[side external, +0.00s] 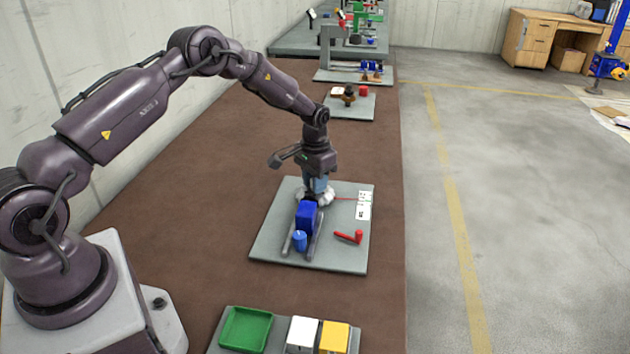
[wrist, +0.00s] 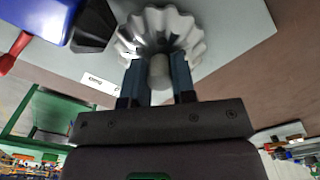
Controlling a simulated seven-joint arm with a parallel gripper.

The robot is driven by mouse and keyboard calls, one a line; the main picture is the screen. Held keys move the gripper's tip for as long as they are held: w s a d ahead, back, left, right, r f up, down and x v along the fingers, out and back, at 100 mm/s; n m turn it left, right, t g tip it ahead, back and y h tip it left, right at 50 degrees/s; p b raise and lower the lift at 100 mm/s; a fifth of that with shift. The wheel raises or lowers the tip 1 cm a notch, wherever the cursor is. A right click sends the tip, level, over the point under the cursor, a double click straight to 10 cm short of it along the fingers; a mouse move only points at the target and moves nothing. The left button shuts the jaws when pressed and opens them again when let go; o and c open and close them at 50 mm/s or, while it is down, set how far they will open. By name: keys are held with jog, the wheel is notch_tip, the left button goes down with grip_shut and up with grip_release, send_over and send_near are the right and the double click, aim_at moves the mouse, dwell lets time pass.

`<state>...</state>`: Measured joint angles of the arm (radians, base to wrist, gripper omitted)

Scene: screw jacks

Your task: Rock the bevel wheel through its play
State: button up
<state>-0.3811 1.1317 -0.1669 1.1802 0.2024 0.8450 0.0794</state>
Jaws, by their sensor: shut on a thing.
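The bevel wheel (wrist: 150,22) is a pale silver, fluted wheel with a round grey hub (wrist: 159,72). In the side view the bevel wheel (side external: 327,197) sits on the grey board (side external: 275,240), behind a blue block (side external: 306,213). My gripper (side external: 318,184) points down over the wheel. In the wrist view its two blue fingers stand on either side of the hub, and it is shut on it. The lower part of the wheel is partly hidden behind the fingers in the wrist view. A thin red pointer (side external: 346,199) reaches from near the wheel towards a white marked card (side external: 363,206).
A blue cylinder (side external: 300,241) stands between grey rails in front of the block. A red handle (side external: 349,237) lies at the board's right. A green tray (side external: 246,329), white block (side external: 302,333) and yellow block (side external: 335,336) are nearer. Brown table beside the board is clear.

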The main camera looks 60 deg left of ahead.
jog(key=shift+m, duration=0.6)
jog(key=o, duration=0.9)
notch_tip(320, 180, up, 13)
